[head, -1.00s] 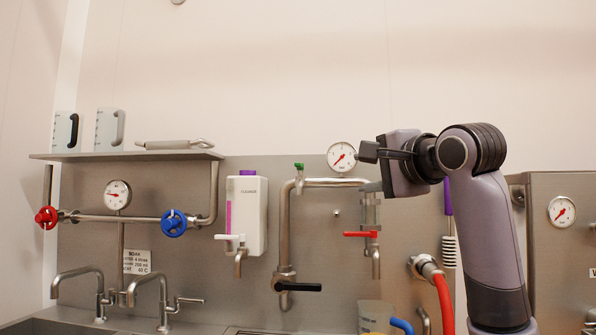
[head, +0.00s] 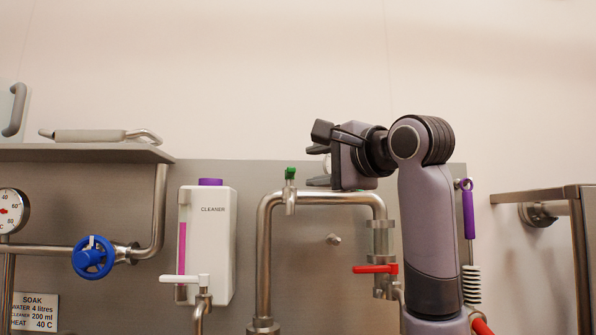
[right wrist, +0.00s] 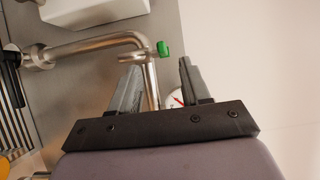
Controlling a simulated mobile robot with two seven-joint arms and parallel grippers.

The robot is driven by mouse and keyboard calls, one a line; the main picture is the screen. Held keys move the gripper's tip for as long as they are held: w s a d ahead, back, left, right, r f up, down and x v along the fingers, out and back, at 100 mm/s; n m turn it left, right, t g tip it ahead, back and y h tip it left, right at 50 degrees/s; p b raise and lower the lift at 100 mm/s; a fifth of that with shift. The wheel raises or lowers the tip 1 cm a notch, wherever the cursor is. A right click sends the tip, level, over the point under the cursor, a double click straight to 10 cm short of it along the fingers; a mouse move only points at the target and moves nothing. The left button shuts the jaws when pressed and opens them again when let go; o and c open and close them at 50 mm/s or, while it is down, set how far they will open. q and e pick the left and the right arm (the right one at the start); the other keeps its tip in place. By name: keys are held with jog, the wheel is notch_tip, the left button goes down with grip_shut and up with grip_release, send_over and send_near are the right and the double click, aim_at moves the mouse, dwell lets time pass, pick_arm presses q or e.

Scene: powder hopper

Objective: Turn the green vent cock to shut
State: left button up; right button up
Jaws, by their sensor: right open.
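My left gripper is not in view.
The white cleaner dispenser (head: 208,245) hangs left of the pipe. The wall above is clear.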

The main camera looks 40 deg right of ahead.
aim_at(295, 169)
jog(key=w+p, duration=0.2)
jog(key=w, duration=0.2)
jog(key=w+p, duration=0.2)
jog(key=w, duration=0.2)
jog(key=shift+d+r, duration=0.1)
jog(key=shift+r, duration=0.1)
jog(key=shift+w+f+p, duration=0.15)
jog(key=shift+w+p, duration=0.15)
jog(key=shift+w, duration=0.25)
jog(key=c, duration=0.8)
